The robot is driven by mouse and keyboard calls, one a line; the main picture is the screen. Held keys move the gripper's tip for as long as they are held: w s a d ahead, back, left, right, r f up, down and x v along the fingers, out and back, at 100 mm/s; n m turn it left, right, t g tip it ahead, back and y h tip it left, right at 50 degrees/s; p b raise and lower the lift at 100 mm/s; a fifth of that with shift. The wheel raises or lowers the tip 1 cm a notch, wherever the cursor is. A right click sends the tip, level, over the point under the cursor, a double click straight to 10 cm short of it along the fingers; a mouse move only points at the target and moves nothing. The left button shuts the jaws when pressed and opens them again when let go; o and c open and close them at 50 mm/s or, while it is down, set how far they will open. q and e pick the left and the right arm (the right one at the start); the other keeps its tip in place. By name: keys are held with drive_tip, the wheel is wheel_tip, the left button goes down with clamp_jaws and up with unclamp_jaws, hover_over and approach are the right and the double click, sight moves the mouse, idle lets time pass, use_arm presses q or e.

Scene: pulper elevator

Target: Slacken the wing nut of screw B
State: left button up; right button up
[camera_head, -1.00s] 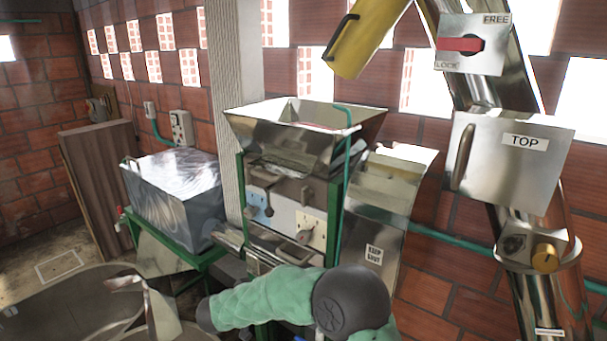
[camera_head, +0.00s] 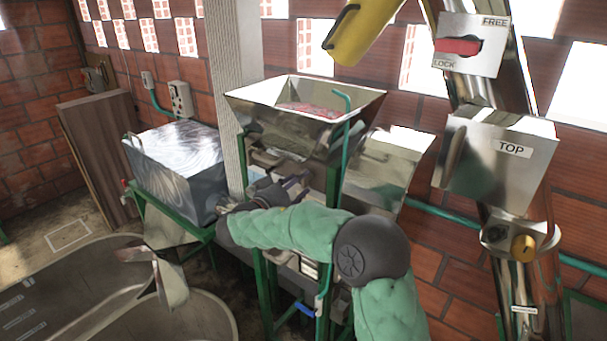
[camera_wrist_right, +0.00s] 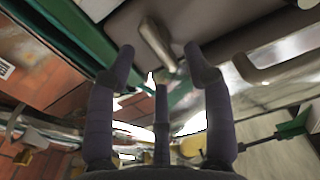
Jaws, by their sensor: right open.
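My right gripper (camera_head: 292,186) is at the front of the pulper (camera_head: 345,175), just below its hopper, and my green-sleeved arm hides much of that front. In the right wrist view the gripper (camera_wrist_right: 160,66) is open, with its dark fingers spread and nothing held. A pale metal piece (camera_wrist_right: 155,45) sticks out from a grey-brown surface between and beyond the fingertips. I cannot tell whether it is the wing nut of screw B, and no letter B is readable. My left gripper is not in view.
The steel hopper (camera_head: 255,99) holds something red. A steel box (camera_head: 180,165) stands on a green frame at left. A round tank (camera_head: 225,312) is at lower left. A tube with a box marked TOP (camera_head: 480,175) and a FREE/LOCK plate (camera_head: 490,50) rises at right.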

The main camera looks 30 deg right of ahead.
drive_tip(key=shift+p+x, duration=0.35)
drive_tip(key=shift+x, duration=1)
clamp_jaws()
